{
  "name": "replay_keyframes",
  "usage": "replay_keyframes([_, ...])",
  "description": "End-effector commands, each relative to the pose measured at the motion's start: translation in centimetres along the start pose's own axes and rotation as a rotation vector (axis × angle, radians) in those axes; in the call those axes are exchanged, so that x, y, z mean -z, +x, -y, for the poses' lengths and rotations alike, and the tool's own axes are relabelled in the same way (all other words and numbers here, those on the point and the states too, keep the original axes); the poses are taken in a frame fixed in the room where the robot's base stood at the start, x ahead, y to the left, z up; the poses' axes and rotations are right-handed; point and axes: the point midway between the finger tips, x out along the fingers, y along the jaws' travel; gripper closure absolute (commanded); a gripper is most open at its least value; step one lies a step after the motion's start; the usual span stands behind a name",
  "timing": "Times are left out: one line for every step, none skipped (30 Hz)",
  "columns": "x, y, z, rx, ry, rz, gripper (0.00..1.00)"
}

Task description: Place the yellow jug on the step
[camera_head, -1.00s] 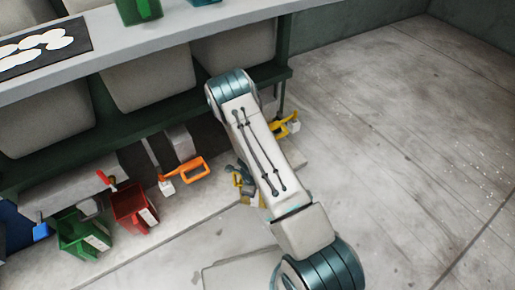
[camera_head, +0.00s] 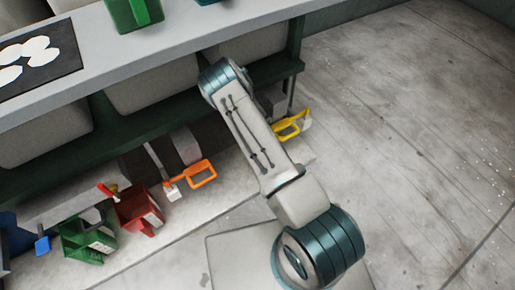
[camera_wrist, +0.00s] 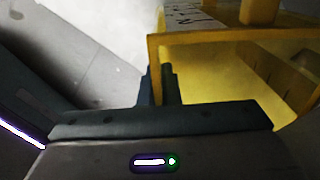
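The yellow jug (camera_wrist: 215,75) fills the upper right of the wrist view, with its rim and open inside close to the camera. My gripper (camera_wrist: 161,84) has its two dark fingers close together at the jug's near left corner, and they look shut on its wall. The pale low ledge under the bench, which looks like the step (camera_head: 185,213), runs from lower left up to the right. I cannot tell the gap between the jug and the ledge.
A green jug (camera_head: 78,243) and a red jug (camera_head: 133,213) stand on the ledge at left. The bench (camera_head: 165,52) overhangs the ledge. Open floor (camera_head: 430,130) lies to the right.

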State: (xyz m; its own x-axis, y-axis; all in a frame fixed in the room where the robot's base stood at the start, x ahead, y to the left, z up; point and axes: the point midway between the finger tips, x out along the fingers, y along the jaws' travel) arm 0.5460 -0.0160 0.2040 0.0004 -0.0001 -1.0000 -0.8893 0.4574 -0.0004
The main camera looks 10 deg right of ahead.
Motion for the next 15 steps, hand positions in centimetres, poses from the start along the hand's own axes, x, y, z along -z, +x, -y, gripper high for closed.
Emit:
replay_keyframes([-0.1,0.0,0.1,0.000,-0.002,0.000,1.00])
replay_keyframes([-0.1,0.0,0.1,0.000,-0.002,0.000,1.00])
replay_keyframes([-0.1,0.0,0.3,0.000,-0.003,0.000,1.00])
replay_keyframes([-0.1,0.0,0.4,0.001,-0.004,-0.001,1.00])
replay_keyframes([-0.1,0.0,0.6,0.001,-0.005,-0.001,1.00])
replay_keyframes([-0.1,0.2,0.8,0.000,-0.006,-0.001,1.00])
replay_keyframes([-0.1,1.2,0.6,-0.002,-0.006,-0.002,1.00])
replay_keyframes([-0.1,1.9,0.6,-0.002,-0.006,-0.003,1.00])
replay_keyframes([-0.1,2.5,0.6,-0.002,-0.007,-0.002,1.00])
replay_keyframes([-0.1,3.0,0.6,-0.002,-0.007,-0.002,1.00])
replay_keyframes([-0.1,3.4,0.6,-0.001,-0.007,-0.002,1.00])
replay_keyframes([-0.1,3.6,0.6,-0.001,-0.007,-0.001,1.00])
replay_keyframes([-0.1,3.7,0.6,0.000,-0.007,-0.001,1.00])
replay_keyframes([-0.1,3.7,0.7,0.000,-0.007,0.000,1.00])
replay_keyframes([-0.1,3.6,0.7,0.000,-0.006,0.000,1.00])
